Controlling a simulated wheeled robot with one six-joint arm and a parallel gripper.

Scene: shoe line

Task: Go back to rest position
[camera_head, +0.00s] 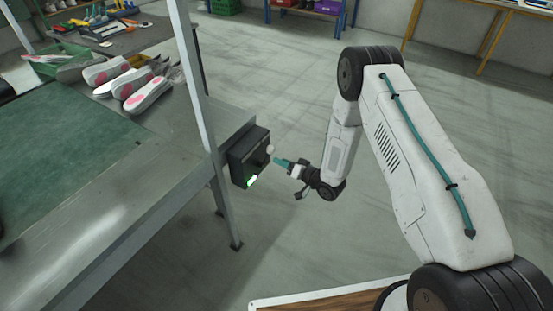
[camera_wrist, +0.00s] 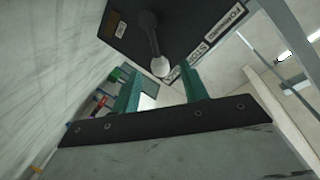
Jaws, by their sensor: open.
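My gripper (camera_head: 283,163) is at the end of my white arm, just right of a dark control box (camera_head: 243,150) on the side of the workbench. In the wrist view the two green fingers of my gripper (camera_wrist: 160,92) are apart with nothing held between them. A lever with a pale round knob (camera_wrist: 160,68) sticks out from the dark box (camera_wrist: 125,32), close ahead of the fingertips. Labels on the box edge include the word STOP. A green light glows low on the box in the head view.
The metal workbench (camera_head: 160,185) fills the left, with a green mat (camera_head: 65,135) and several shoes with pink-patched soles (camera_head: 145,93). A metal post (camera_head: 195,75) rises at the bench edge. Open grey floor (camera_head: 265,75) lies behind my arm. A wooden-topped surface (camera_head: 330,302) is at the bottom.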

